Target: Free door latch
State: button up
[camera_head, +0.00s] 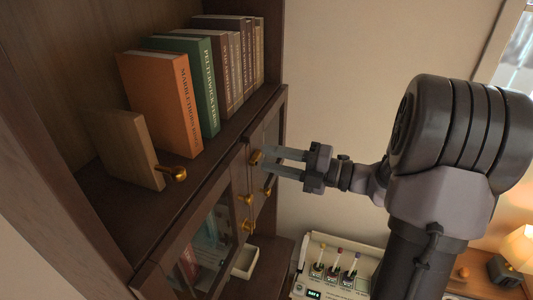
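The dark wooden cabinet has a glass-paned door (212,243) below its open shelf. Several small brass fittings sit along the door edges: an upper one (256,157), one at the right (267,192), one at the left (246,199) and a lower one (248,226). I cannot tell which of them is the latch. My gripper (268,160) is open, its two grey fingers pointing left at the cabinet front. The fingertips are close to the upper brass fitting; I cannot tell whether they touch it. Nothing shows between the fingers.
Several upright books (163,103) stand on the shelf (125,215), with a wooden block (125,145) and a brass knob (178,174) near its front edge. A small pale drawer or tray (245,262) is below. A panel with coloured-tipped levers (335,270) stands lower right.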

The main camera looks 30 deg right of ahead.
jog(key=shift+x, duration=0.95)
grip_shut()
